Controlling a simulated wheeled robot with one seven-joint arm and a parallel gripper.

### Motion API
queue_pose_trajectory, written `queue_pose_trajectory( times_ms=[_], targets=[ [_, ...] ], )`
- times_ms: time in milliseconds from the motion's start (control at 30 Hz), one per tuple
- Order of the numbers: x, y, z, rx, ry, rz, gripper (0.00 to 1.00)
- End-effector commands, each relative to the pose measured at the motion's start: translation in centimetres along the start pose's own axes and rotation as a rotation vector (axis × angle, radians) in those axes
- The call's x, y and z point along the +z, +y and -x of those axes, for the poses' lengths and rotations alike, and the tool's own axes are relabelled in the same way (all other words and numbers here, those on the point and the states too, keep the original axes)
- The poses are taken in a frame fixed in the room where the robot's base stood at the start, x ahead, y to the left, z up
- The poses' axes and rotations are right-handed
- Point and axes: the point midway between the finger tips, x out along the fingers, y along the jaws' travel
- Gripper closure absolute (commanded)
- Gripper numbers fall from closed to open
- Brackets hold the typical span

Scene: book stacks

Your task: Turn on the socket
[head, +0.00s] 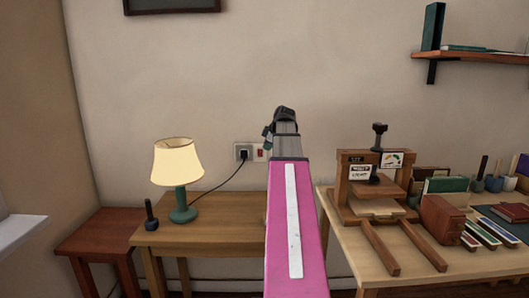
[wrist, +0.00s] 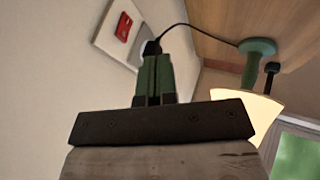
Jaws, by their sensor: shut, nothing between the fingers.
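The wall socket (head: 243,151) is a pale plate with a black plug in it and a red switch (head: 260,155) on its right side. In the wrist view the socket plate (wrist: 104,30) is tilted at the upper left, with the red switch (wrist: 123,27) in full view and the black plug (wrist: 152,48) beyond my fingertips. My gripper (head: 267,133) is in front of the wall, just above and right of the switch. Its green fingers (wrist: 155,62) are shut and empty. They appear apart from the switch; the exact gap cannot be told.
A lamp (head: 178,162) with a bright cream shade and green base stands on a wooden table (head: 220,236), its cord running to the plug. A book press (head: 375,190) stands on the right-hand table (head: 410,268). A shelf (head: 470,56) is at upper right.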

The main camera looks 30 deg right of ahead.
Motion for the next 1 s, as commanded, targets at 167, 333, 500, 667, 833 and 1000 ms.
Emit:
queue_pose_trajectory(
  times_ms=[167, 333, 500, 667, 833, 1000],
  targets=[
    [0.0, -0.2, 1.9, 0.000, 0.000, 0.001, 1.00],
    [0.0, -0.3, 2.4, -0.001, 0.000, 0.000, 1.00],
    [0.0, -0.3, 2.4, -0.001, 0.000, 0.000, 1.00],
    [0.0, -0.3, 2.4, -0.001, 0.000, 0.000, 1.00],
    [0.1, -0.3, 2.4, -0.001, 0.000, 0.000, 1.00],
    [0.1, -0.3, 2.4, -0.001, 0.000, 0.000, 1.00]
  ],
)
